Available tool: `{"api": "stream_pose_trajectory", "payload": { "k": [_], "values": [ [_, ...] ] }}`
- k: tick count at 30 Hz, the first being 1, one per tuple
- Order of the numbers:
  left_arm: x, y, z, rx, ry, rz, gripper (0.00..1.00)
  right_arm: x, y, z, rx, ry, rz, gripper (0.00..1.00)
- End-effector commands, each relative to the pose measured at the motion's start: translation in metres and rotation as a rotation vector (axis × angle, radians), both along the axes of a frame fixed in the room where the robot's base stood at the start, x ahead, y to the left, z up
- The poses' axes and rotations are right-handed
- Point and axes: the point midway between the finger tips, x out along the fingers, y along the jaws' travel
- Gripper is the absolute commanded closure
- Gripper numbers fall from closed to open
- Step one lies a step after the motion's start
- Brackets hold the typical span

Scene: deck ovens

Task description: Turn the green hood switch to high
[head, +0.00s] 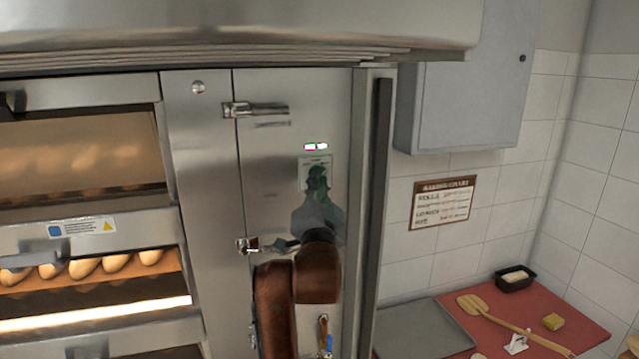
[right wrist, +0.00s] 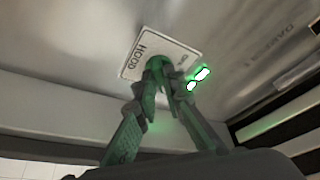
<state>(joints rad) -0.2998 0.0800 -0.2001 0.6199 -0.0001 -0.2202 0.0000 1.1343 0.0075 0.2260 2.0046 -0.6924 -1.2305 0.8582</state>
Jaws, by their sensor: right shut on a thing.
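The green hood switch (right wrist: 157,64) sits on a white plate (right wrist: 185,48) marked HOOD. In the right wrist view the two fingertips of my right gripper (right wrist: 163,86) are closed around it. In the head view my right gripper (head: 318,190) reaches up to the plate (head: 306,163) on the steel panel and covers most of the switch. The exact angle of the switch is hard to tell behind the fingers. Two small lamps (head: 315,147) just above the plate are lit whitish green. My left gripper is not in view.
The oven deck with bread rolls (head: 85,267) is at the left. A steel hood edge (head: 240,25) hangs above, and latches (head: 255,109) stick out from the panel. A grey cabinet (head: 470,100) and a red counter (head: 575,325) with a tray (head: 425,330) are at the right.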

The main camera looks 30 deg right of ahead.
Motion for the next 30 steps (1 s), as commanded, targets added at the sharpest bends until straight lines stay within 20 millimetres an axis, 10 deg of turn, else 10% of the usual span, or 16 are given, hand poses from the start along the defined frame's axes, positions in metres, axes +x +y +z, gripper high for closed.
{"api": "stream_pose_trajectory", "payload": {
  "k": [10,21,30],
  "values": [
    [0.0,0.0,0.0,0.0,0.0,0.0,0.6,-0.001,0.0,0.003,-0.003,-0.007,0.001,0.74],
    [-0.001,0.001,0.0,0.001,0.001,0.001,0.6,-0.004,0.004,0.0,-0.001,-0.003,0.002,0.73],
    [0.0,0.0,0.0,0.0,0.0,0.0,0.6,-0.049,0.03,-0.015,0.0,-0.005,0.006,0.73]
  ]
}}
